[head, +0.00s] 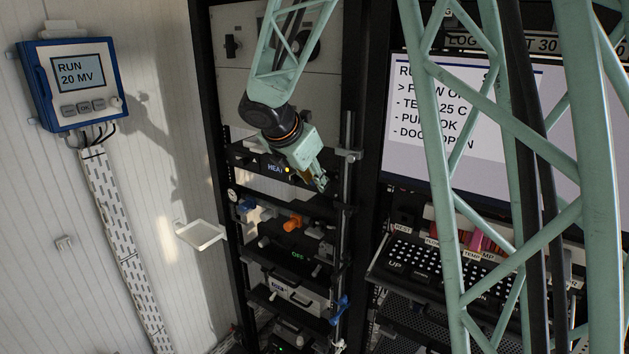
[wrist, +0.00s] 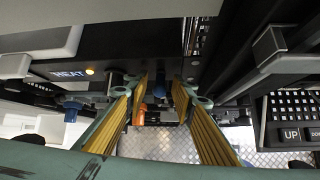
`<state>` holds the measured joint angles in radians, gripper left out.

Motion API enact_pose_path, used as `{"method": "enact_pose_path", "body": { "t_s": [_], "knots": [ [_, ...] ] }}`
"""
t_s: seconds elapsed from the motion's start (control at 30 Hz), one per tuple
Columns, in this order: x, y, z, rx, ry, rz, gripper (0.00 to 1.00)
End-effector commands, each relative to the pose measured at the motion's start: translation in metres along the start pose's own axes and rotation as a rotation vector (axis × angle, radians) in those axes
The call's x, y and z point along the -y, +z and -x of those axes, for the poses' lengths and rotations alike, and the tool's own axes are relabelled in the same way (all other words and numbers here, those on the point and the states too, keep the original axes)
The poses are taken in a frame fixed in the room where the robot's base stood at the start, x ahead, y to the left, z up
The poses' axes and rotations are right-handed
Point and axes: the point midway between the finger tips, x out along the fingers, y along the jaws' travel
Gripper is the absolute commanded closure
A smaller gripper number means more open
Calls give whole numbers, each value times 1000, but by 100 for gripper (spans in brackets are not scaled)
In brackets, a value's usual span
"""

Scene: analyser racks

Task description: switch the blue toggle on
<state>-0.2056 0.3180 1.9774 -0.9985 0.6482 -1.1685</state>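My gripper (head: 321,184) is in front of the upper part of the rack, beside the right end of the panel with the lit HEAT label. In the wrist view its two yellow-padded fingers (wrist: 160,92) stand apart with a gap between them. A small blue part (wrist: 159,90) shows in that gap, beyond the fingertips; I cannot tell whether it is the toggle or whether it is touched. Another blue part (wrist: 73,103) is left of the fingers. In the head view a blue lever (head: 341,308) sits low at the rack's right side.
An orange knob (head: 293,222) is on the shelf below the HEAT panel (head: 262,167); it also shows near the left finger in the wrist view (wrist: 139,116). A white tray (head: 201,235) juts out left of the rack. A screen (head: 405,150) and key panel (head: 400,262) stand at right.

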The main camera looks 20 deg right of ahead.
Motion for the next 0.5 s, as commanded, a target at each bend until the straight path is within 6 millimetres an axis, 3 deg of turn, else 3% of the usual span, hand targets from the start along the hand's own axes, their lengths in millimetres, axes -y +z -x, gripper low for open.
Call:
{"method": "enact_pose_path", "body": {
  "t_s": [0.27, 0.5],
  "knots": [
    [0, 0, 3, 0, 0, 0, 76],
    [0, 1, 17, 1, 1, -1, 76]
  ]
}}
